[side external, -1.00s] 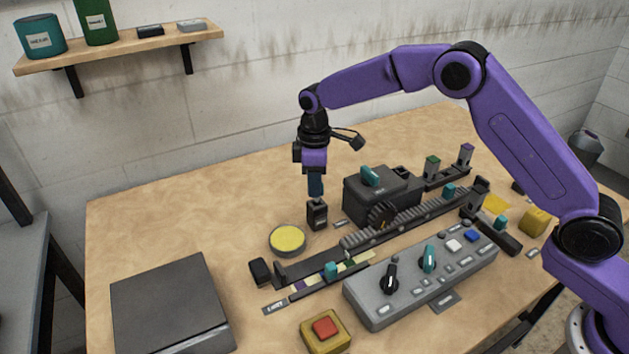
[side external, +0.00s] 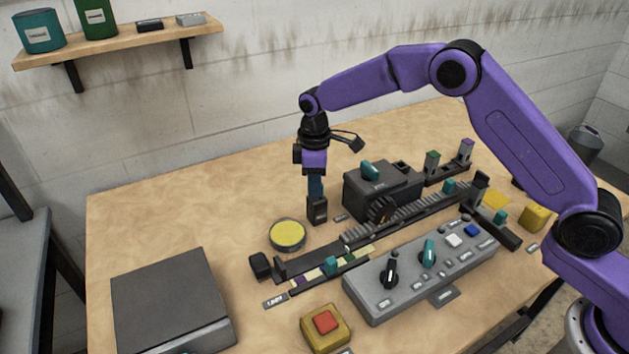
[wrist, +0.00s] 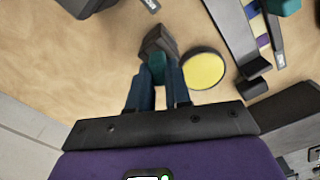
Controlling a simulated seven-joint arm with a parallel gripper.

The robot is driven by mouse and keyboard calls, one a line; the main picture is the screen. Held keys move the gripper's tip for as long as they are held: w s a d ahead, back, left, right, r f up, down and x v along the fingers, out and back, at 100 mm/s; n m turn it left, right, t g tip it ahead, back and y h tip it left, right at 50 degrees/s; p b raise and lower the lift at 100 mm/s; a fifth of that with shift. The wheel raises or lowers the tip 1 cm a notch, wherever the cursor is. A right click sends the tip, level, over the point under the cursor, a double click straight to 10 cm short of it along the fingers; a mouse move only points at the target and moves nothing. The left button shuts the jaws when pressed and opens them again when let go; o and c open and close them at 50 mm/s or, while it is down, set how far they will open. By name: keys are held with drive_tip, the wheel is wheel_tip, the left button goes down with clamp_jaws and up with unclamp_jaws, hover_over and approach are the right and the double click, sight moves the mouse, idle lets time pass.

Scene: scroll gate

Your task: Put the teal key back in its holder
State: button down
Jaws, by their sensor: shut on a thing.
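My gripper (side external: 317,196) points straight down with its dark blue fingers shut on the teal key (wrist: 157,68). The key shows as a small teal piece between the fingertips in the wrist view; in the side view the fingers hide it. A small dark upright holder (side external: 317,212) with a label stands on the table directly under the fingertips. It also shows just beyond the key in the wrist view (wrist: 158,41). The fingertips are at the holder's top. I cannot tell how far the key is inside it.
A yellow round pad (side external: 287,234) lies close beside the holder. A dark box with a teal handle (side external: 370,171) and a toothed rack (side external: 415,212) stand to the right. A grey control panel (side external: 420,268) is in front. Bare table lies left and behind.

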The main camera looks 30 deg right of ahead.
drive_tip(key=shift+f, duration=0.45)
idle(0.3)
drive_tip(key=c, duration=0.5)
unclamp_jaws()
drive_tip(key=shift+r, duration=0.1)
drive_tip(key=shift+r, duration=3.4)
drive_tip(key=shift+s, duration=0.1)
